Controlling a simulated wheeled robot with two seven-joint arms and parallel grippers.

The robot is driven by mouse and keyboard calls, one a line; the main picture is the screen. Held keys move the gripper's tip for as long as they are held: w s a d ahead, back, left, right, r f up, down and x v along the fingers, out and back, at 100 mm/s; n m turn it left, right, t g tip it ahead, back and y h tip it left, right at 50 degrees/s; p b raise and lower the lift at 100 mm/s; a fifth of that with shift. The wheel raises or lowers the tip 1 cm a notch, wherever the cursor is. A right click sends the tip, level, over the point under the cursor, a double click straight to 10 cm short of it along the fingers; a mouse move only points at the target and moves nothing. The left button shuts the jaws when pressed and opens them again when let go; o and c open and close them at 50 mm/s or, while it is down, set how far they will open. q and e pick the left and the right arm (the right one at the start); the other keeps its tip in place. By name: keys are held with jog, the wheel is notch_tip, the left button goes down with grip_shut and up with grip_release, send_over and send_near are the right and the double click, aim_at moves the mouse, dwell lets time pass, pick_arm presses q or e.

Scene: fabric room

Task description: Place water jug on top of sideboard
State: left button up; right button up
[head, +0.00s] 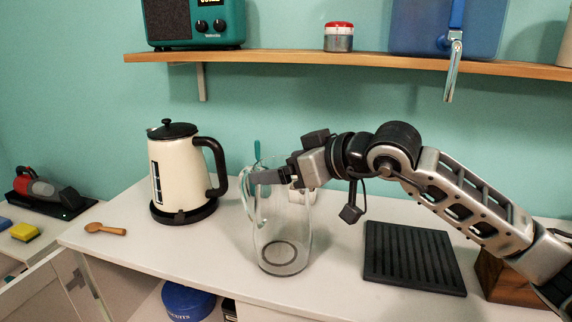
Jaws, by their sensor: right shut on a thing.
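The clear glass water jug (281,238) stands upright at the middle of the white sideboard top (180,255); its base appears to be on or just over the surface, and I cannot tell which. Its handle (247,196) is on its left side. My right gripper (262,177) comes in from the right, with its fingers at the upper part of the jug near the handle, shut on it. The exact contact is partly hidden by the fingers and the see-through glass. My left gripper is not in view.
A cream kettle (180,172) stands left of the jug, and a black ribbed mat (413,257) lies to the right. A wooden spoon (105,229) lies at the left edge. A wooden shelf (300,58) runs above. Bare surface lies in front of the kettle.

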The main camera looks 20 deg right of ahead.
jog(key=o, duration=1.8)
jog(key=shift+f, duration=0.1)
jog(key=shift+c, duration=0.2)
jog(key=b+v, duration=0.2)
jog(key=v, duration=1)
